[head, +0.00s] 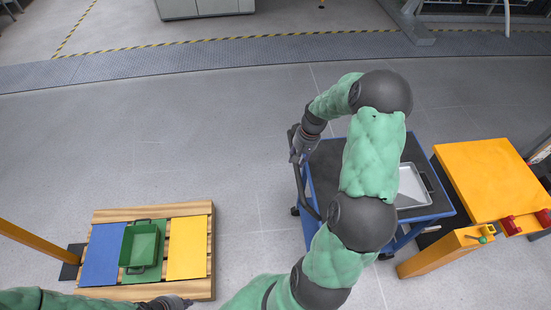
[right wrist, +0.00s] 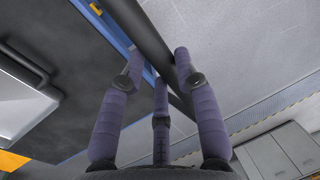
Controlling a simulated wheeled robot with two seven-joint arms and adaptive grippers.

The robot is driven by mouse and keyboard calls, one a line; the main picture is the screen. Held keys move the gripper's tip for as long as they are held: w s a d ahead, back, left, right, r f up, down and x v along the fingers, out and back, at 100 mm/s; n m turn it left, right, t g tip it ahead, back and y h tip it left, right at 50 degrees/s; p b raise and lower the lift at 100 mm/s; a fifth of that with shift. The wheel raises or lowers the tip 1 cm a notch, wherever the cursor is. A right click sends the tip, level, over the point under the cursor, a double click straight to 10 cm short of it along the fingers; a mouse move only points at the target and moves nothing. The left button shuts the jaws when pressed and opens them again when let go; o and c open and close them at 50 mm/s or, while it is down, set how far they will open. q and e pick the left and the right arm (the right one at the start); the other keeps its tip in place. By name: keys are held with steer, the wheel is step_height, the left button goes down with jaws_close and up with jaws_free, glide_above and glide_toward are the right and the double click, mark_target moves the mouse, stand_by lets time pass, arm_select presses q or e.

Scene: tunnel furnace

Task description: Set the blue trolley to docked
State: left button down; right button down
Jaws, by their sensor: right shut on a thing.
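The blue trolley (head: 326,172) stands right of centre in the head view, with a dark top and a black push handle (head: 306,190) on its left side. My right arm reaches over it and hides much of it. My right gripper (head: 297,150) is at the far end of the handle. In the right wrist view its fingers (right wrist: 158,70) close around the black bar (right wrist: 150,38). The trolley's right side is close to the orange station (head: 482,175); I cannot tell whether they touch. My left gripper (head: 178,302) is low at the bottom edge, its opening unclear.
A light metal tray (head: 411,188) lies on the trolley. Red parts (head: 512,224) sit on the orange station's near edge. A wooden pallet (head: 204,287) at lower left carries blue and yellow sheets and a green bin (head: 142,246). Grey floor left of the trolley is clear.

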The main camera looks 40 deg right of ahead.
steer(key=s+d, duration=1)
steer(key=d, duration=0.4)
steer(key=shift+s, duration=0.4)
steer(key=c, duration=1)
jaws_free()
steer(key=shift+d, duration=0.1)
steer(key=shift+o, duration=0.5)
steer(key=shift+s+d, duration=0.1)
step_height(320, 180, up, 12)
steer(key=s+d, duration=0.1)
steer(key=shift+s+d, duration=0.2)
steer(key=shift+d, duration=0.2)
